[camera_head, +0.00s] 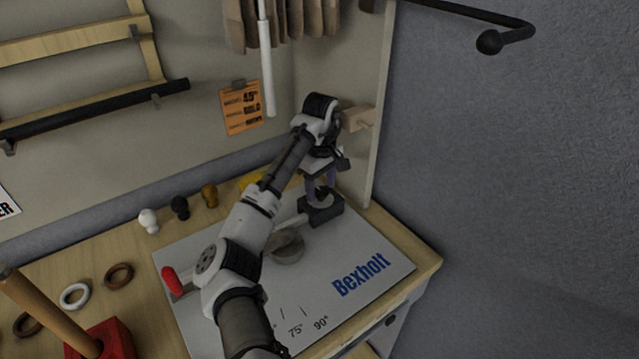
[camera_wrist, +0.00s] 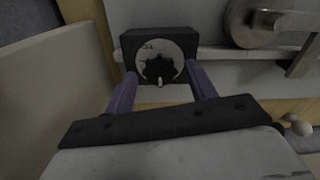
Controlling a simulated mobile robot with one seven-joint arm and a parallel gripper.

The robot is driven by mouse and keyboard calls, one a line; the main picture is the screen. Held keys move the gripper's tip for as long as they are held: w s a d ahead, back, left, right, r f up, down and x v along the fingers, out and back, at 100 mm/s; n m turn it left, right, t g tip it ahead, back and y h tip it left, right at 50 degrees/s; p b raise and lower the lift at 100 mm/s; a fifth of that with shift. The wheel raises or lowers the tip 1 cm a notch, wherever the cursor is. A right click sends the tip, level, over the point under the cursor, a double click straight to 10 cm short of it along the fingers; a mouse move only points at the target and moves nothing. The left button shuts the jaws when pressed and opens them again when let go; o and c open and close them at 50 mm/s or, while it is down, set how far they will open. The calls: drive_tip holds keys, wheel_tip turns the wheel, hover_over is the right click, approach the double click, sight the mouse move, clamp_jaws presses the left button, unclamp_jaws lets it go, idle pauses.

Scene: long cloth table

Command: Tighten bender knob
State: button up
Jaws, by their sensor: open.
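The bender knob (camera_wrist: 159,69) is a black knob on a pale round dial, set in a dark block (camera_wrist: 130,44). In the head view the dark block (camera_head: 322,212) stands at the back right of the grey bender plate (camera_head: 350,250). My gripper (camera_head: 320,186) points down just above the block. In the wrist view its two purple fingers (camera_wrist: 163,82) are open, one on each side of the knob. I cannot tell whether they touch it. The bender's round metal disc (camera_head: 287,248) is partly hidden by my arm. The bender's red handle (camera_head: 172,279) is at the left.
A wooden upright panel (camera_head: 385,90) rises close to my gripper on the right. An orange note (camera_head: 241,108) hangs on the back wall. White (camera_head: 149,220), black (camera_head: 180,207) and brown (camera_head: 210,195) knobs stand behind the plate. Rings and a red block (camera_head: 110,338) lie at left.

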drive_tip(key=shift+c, duration=0.5)
drive_tip(key=c, duration=0.9)
drive_tip(key=shift+m, duration=0.3)
drive_tip(key=m, duration=0.4)
drive_tip(key=shift+r+m, duration=0.1)
drive_tip(key=shift+m, duration=0.2)
drive_tip(key=m, duration=0.9)
drive_tip(key=shift+m, duration=2.7)
